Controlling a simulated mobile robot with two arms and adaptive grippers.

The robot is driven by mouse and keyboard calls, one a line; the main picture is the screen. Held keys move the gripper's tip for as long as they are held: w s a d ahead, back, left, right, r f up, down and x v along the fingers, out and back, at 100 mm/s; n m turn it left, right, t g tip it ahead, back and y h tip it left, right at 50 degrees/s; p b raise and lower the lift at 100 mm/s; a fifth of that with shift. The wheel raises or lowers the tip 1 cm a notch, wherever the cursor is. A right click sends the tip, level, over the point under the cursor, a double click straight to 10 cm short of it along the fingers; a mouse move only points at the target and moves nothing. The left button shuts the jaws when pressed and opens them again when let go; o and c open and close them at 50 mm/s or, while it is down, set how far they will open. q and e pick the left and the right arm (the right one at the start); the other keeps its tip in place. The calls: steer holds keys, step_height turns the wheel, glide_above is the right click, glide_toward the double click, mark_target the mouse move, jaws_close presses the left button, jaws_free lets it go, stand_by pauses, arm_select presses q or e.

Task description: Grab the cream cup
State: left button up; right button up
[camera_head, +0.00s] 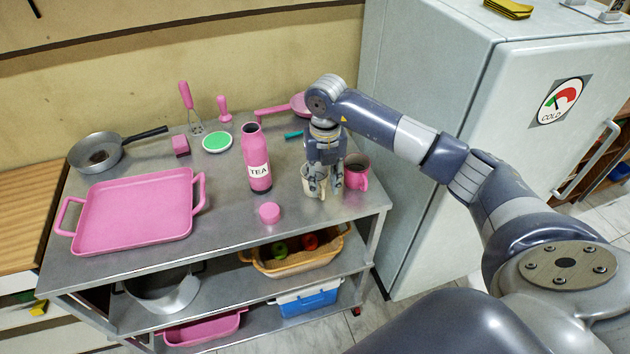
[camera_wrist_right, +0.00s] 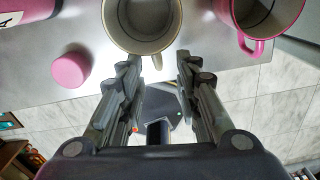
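The cream cup (camera_head: 309,188) stands upright on the metal table top near its front right, partly hidden behind my right gripper (camera_head: 325,182). In the right wrist view the cream cup (camera_wrist_right: 142,47) is at the top, with its open mouth showing and its handle pointing toward the gap between the fingers. My right gripper (camera_wrist_right: 158,65) is open, pointing down over the table beside the cup, with one finger on each side of the handle. I cannot tell whether the fingers touch the cup. My left gripper is not in view.
A pink mug (camera_head: 356,172) stands close to the right of the gripper. A pink tea bottle (camera_head: 256,160) and a pink lid (camera_head: 269,213) are to the left. A pink tray (camera_head: 135,210) fills the left side. A fridge (camera_head: 450,100) stands at the right.

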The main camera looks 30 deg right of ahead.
mark_target(323, 193)
step_height(323, 193, down, 5)
steer(key=shift+r+p, duration=0.15)
steer(key=shift+p, duration=0.25)
steer(key=shift+c, duration=0.3)
jaws_close()
